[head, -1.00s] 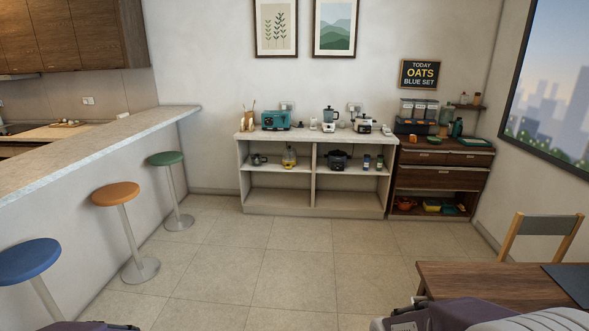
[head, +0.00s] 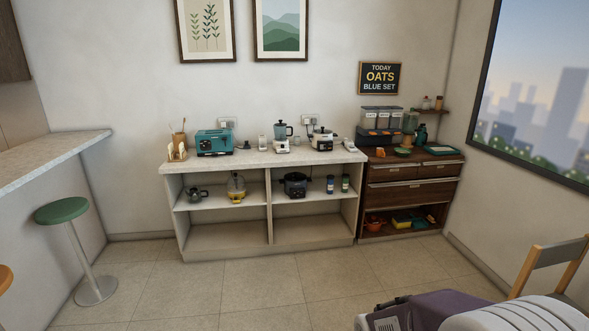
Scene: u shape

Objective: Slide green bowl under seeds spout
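The dispenser (head: 381,121) with several clear bins and a dark base stands on the dark wooden cabinet (head: 412,174) at the back right. Its spouts and bin labels are too small to read. A small green bowl (head: 402,151) sits on the cabinet top, in front of the dispenser and a little to its right. I cannot tell whether it lies under any spout. Part of my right arm shows at the bottom right, but its fingertips are not visible. My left gripper is out of view.
A sign (head: 380,77) reads "TODAY OATS BLUE SET". A white shelf unit (head: 268,241) with appliances stands left of the cabinet. A chair (head: 545,270) is at the right, a green stool (head: 62,211) at the left. The floor (head: 262,283) between is clear.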

